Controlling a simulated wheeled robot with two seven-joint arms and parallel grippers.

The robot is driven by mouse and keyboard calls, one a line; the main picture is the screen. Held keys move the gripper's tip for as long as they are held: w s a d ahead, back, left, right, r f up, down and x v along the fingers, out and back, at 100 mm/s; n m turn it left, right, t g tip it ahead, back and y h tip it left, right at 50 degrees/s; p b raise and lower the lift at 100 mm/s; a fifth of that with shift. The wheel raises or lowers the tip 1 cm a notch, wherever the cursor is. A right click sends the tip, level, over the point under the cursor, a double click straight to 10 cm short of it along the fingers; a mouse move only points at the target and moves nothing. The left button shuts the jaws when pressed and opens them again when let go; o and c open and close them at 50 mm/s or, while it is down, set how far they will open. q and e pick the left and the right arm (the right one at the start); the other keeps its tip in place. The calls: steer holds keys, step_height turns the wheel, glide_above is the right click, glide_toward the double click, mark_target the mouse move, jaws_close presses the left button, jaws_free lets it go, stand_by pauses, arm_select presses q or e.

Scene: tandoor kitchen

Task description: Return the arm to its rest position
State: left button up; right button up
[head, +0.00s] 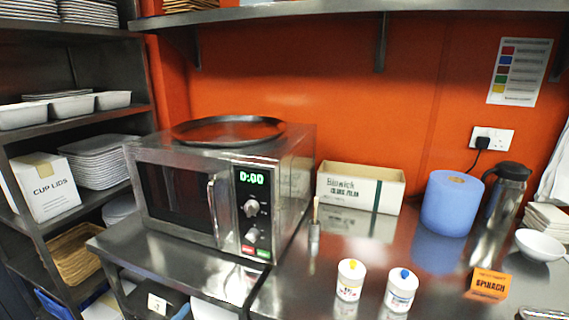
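Neither of my grippers nor either arm shows in the head view. A steel microwave (205,190) stands on the counter at the left of the middle. Its door looks closed, with a vertical handle (213,210), and its green display (252,177) reads 0:00. A round dark tray (228,131) lies on top of it.
On the steel counter (325,265) are a Biswick box (360,187), a brush (314,232), two small white tubs (350,279) (401,289), a blue roll (452,203), a dark flask (506,191), a white bowl (540,244) and an orange spinach card (489,285). Loaded shelves (70,130) stand left.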

arm_select(q)
steer(key=s+a+f+n+g+y, duration=0.2)
steer(key=s+f+n+g, duration=0.3)
steer(key=f, duration=0.6)
steer(key=s+a+f+n+g+y, duration=0.1)
steer(key=s+f+n+y, duration=0.15)
steer(key=s+f, duration=0.6)
steer(key=s+d+f+n+g, duration=0.1)
steer(key=s+f+g, duration=0.2)
steer(key=s+f, duration=0.2)
steer(key=s+d+f+n+g, duration=0.2)
steer(key=s+f, duration=0.3)
steer(key=s, duration=0.6)
steer(key=s+d+f+n+g, duration=0.1)
steer(key=s+f+g, duration=0.3)
steer(key=s, duration=0.5)
step_height(320, 180, down, 2)
steer(key=shift+d+f+n+g, duration=0.1)
steer(key=shift+d+n+g, duration=0.2)
steer(key=shift+d+n, duration=0.1)
steer(key=shift+y, duration=0.25)
